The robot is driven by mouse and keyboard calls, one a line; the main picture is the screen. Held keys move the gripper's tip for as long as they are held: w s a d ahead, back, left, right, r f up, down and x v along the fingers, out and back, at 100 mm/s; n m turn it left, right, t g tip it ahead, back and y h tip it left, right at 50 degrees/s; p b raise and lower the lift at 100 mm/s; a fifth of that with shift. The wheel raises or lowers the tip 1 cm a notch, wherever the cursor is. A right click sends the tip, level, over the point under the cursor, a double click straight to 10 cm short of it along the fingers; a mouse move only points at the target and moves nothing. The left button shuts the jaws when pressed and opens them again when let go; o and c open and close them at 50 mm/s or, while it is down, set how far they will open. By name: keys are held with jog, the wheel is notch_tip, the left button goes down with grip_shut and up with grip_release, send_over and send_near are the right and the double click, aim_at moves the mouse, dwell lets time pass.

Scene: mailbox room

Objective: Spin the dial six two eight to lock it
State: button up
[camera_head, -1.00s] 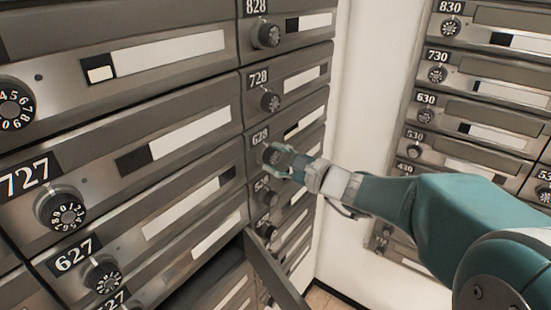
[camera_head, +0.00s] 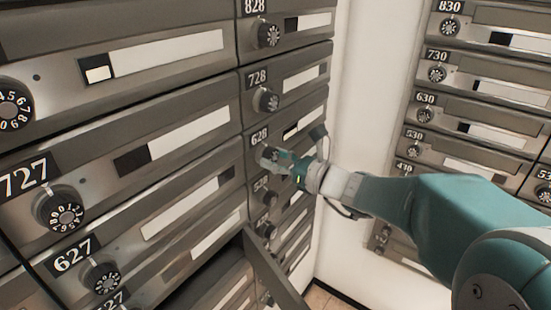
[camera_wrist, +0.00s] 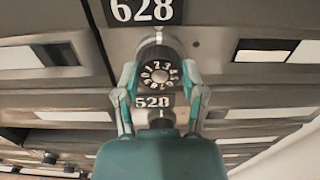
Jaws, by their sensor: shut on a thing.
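The dial of mailbox 628 (camera_wrist: 160,70) is a round dark knob with white numbers around a pale centre, below the 628 plate (camera_wrist: 143,11) in the wrist view. My gripper (camera_wrist: 160,72) has one teal finger on each side of this dial and is shut on it. In the head view my gripper (camera_head: 268,158) reaches the 628 dial from the right and hides most of it. The 628 plate also shows in the head view (camera_head: 259,137). The door of mailbox 628 looks closed.
The 728 dial (camera_head: 269,100) is just above and the 528 dial (camera_head: 267,198) just below. An open door (camera_head: 272,272) sticks out lower down. A white wall (camera_head: 375,70) and another mailbox bank (camera_head: 480,100) stand to the right.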

jog(key=shift+f+m, duration=0.3)
jog(key=shift+m, duration=0.2)
jog(key=o, duration=1.1)
jog(key=shift+o, duration=0.2)
jog(key=shift+r, duration=0.1)
jog(key=v, duration=1.1)
jog(key=shift+s+d, duration=0.3)
